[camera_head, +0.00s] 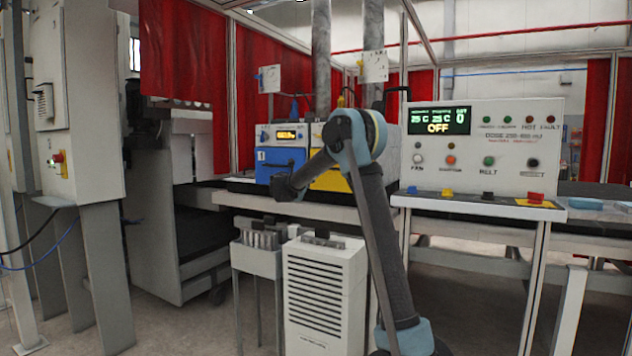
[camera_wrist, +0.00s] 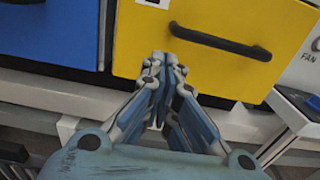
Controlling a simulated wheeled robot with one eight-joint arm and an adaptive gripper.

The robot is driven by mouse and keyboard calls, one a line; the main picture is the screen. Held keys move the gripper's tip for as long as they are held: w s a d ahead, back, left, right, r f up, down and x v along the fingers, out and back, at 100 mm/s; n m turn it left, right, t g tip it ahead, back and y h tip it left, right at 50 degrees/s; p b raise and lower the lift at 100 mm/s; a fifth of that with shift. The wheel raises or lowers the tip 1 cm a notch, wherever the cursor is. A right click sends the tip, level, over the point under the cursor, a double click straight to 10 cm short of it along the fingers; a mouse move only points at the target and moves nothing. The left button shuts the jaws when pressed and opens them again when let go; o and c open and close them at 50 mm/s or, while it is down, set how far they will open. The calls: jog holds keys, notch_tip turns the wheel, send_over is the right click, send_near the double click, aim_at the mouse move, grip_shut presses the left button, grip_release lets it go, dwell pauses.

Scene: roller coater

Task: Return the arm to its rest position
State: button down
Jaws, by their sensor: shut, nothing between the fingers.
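My arm stands bent in the middle of the head view, its elbow raised in front of the machine. In the wrist view my gripper (camera_wrist: 160,65) is shut and empty, with its fingertips together. It points at the lower part of the yellow drawer front (camera_wrist: 200,50), below and left of its black handle (camera_wrist: 220,42). I cannot tell if the fingertips touch it. In the head view the gripper itself is not clearly visible behind the arm.
A blue drawer front (camera_head: 280,162) is beside the yellow one (camera_head: 330,180). The control panel (camera_head: 485,148) reads OFF, with several buttons. A white vented unit (camera_head: 322,295) stands below the bench. A grey cabinet (camera_head: 75,110) is at left.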

jog(key=s+d+f+m+g+y, duration=0.1)
jog(key=s+d+f+m+g, duration=0.2)
jog(key=s+d+m, duration=0.55)
jog(key=s+d+f+m+g, duration=0.25)
jog(key=s+d, duration=0.35)
jog(key=s, duration=0.8)
jog(key=s+d+f+m+g+y, duration=0.1)
jog(key=s+d+f+m+g, duration=0.25)
jog(key=s+d, duration=0.6)
jog(key=s+f+m+g+y, duration=0.1)
jog(key=s+f+m, duration=0.35)
jog(key=s, duration=0.55)
jog(key=s+f+m+g+y, duration=0.1)
jog(key=s+f+m, duration=0.2)
jog(key=s+f, duration=0.45)
jog(key=s+a+f+m+g+y, duration=0.1)
jog(key=s+f+m, duration=0.3)
jog(key=s, duration=0.5)
jog(key=s+a+f+m+g+y, duration=0.1)
jog(key=s+a+f+m+y, duration=0.2)
jog(key=s+f, duration=0.4)
jog(key=s+y, duration=0.1)
jog(key=s, duration=0.1)
jog(key=shift+s+a+m, duration=0.3)
jog(key=shift+a+m, duration=0.05)
jog(key=shift+m, duration=0.05)
